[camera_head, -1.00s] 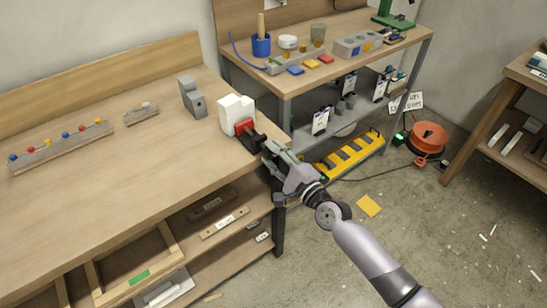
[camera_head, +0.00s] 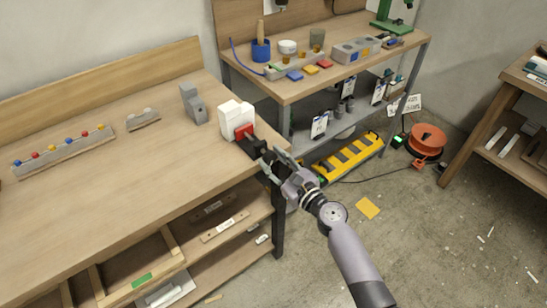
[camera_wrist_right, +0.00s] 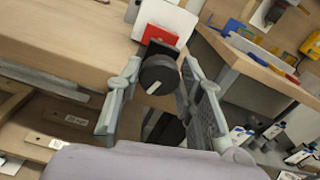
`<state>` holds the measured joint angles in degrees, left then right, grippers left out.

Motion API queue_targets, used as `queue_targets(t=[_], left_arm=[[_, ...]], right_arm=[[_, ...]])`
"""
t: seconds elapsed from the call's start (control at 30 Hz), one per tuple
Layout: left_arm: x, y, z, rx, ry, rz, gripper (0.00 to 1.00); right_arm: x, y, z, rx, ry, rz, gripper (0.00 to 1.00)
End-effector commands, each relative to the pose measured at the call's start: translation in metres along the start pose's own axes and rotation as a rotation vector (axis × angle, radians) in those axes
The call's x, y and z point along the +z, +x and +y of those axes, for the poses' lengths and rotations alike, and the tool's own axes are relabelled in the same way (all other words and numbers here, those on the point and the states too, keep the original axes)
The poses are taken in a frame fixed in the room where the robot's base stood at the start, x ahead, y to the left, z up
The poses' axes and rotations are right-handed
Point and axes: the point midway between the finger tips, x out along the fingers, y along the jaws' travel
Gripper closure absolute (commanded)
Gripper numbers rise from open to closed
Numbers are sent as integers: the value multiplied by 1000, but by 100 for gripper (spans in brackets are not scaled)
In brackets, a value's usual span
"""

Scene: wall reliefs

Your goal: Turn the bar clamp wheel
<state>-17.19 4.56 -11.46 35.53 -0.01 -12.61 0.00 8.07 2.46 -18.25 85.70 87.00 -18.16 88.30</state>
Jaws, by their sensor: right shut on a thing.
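The bar clamp has a red body (camera_head: 245,131) set against a white block (camera_head: 236,116) at the right corner of the workbench. Its black wheel (camera_wrist_right: 158,76) faces the camera in the wrist view and carries a white mark on its lower left. My right gripper (camera_head: 274,160) is at the bench edge with its fingers on both sides of the wheel, shut on it. The fingers also show in the wrist view (camera_wrist_right: 160,68). In the head view the fingers partly hide the wheel. My left gripper is not in view.
A grey block (camera_head: 193,104) and a rail with coloured knobs (camera_head: 62,151) sit on the workbench (camera_head: 110,195). A second table (camera_head: 380,53) stands behind, with a yellow rack (camera_head: 348,156) low beneath it. Floor right of my arm is mostly open.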

Motion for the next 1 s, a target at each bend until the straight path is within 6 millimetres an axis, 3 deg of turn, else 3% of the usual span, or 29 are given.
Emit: queue_targets(t=[1.0], left_arm=[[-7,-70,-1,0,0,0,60]], right_arm=[[2,0,-1,0,924,2,94]])
